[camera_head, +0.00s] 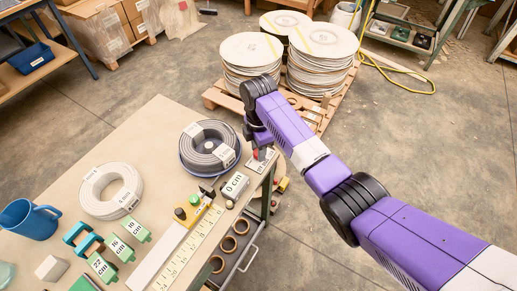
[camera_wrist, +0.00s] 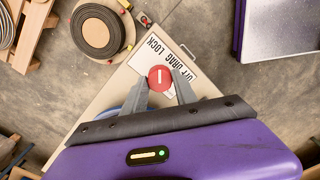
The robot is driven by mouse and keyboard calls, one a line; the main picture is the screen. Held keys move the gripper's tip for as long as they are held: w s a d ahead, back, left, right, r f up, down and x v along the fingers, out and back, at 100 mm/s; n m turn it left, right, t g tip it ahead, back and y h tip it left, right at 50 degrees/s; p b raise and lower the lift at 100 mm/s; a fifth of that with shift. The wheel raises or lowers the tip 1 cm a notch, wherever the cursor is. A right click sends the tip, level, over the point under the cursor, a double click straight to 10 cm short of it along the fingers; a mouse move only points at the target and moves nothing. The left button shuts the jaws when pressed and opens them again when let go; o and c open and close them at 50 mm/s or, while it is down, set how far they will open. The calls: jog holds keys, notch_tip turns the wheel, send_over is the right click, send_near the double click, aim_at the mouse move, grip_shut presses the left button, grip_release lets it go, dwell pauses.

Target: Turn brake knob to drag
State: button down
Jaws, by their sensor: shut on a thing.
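The brake knob (camera_wrist: 160,77) is a red disc with a short white line, which stands nearly upright in the wrist view. My gripper (camera_wrist: 161,88) has one grey finger on each side of the knob and is shut on it. A white label plate (camera_wrist: 170,50) by the knob reads OFF, DRAG and LOCK, seen upside down and slanted. Which word the white line marks is hard to tell. In the head view my gripper (camera_head: 260,145) is at the table's far right corner, and a bit of red shows under it.
The table (camera_head: 155,115) carries two cable coils (camera_head: 112,190) (camera_head: 209,146), a blue mug (camera_head: 29,219), green length blocks (camera_head: 128,229) and a measuring rule (camera_head: 185,250). Pallets with large reels (camera_head: 323,55) stand behind. Open floor lies to the right.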

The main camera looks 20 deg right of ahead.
jog(key=m+p, duration=0.2)
jog(key=m, duration=0.2)
jog(key=shift+r+m, duration=0.1)
jog(key=shift+m, duration=0.3)
jog(key=shift+m+p, duration=0.6)
jog(key=shift+m, duration=1.3)
jog(key=c, duration=1)
grip_release()
jog(key=shift+r, duration=3.85)
